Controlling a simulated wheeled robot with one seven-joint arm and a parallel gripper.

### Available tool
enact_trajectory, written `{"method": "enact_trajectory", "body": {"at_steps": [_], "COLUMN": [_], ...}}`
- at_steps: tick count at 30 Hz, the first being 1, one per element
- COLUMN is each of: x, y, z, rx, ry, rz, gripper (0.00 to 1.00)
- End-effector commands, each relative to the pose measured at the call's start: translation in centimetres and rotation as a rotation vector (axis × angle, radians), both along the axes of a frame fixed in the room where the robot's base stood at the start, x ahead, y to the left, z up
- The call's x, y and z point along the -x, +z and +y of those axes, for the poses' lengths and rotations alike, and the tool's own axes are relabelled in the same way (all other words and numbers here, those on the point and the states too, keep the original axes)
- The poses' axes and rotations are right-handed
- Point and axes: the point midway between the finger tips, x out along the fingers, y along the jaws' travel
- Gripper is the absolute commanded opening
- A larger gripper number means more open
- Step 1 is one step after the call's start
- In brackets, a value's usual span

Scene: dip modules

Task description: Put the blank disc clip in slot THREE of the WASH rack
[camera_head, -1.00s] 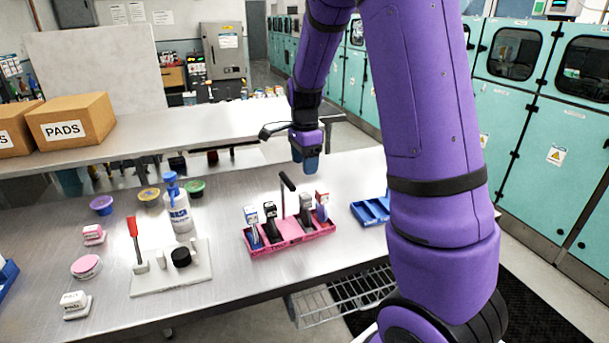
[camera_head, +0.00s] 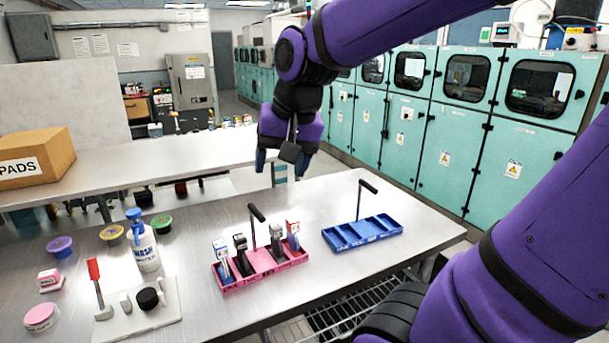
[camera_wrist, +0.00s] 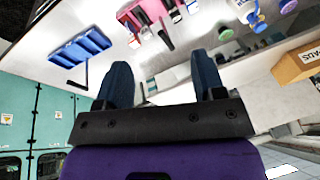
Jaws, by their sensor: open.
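A pink rack (camera_head: 262,262) stands on the steel table and holds several upright clips. They include a white-and-blue clip (camera_head: 220,249), a black clip (camera_head: 240,243), a dark grey clip (camera_head: 277,240) and a red-topped clip (camera_head: 292,231). I cannot tell which is the blank disc clip. An empty blue rack (camera_head: 376,233) with an upright handle stands to the right. Its label is too small to read; it also shows in the wrist view (camera_wrist: 80,47). My gripper (camera_head: 281,163) is open and empty, above and behind the pink rack; its two fingers show apart in the wrist view (camera_wrist: 162,75).
A bottle (camera_head: 145,248), several small coloured tubs and a white board (camera_head: 158,318) with a red-handled tool are at the left. A PADS box (camera_head: 38,158) sits on the bench behind. The table around the blue rack is clear.

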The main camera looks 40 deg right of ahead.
Motion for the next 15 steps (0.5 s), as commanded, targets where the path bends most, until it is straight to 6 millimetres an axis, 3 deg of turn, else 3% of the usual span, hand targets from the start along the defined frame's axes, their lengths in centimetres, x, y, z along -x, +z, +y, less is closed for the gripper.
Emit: {"method": "enact_trajectory", "body": {"at_steps": [6,10,15], "x": [5.6,7.7,8.8], "y": [1.2,1.3,1.2], "z": [1.8,2.4,2.6], "rx": [0.138,0.205,0.248], "ry": [0.290,0.406,0.473], "rz": [-0.100,-0.135,-0.151], "gripper": [0.63,0.63,0.63]}}
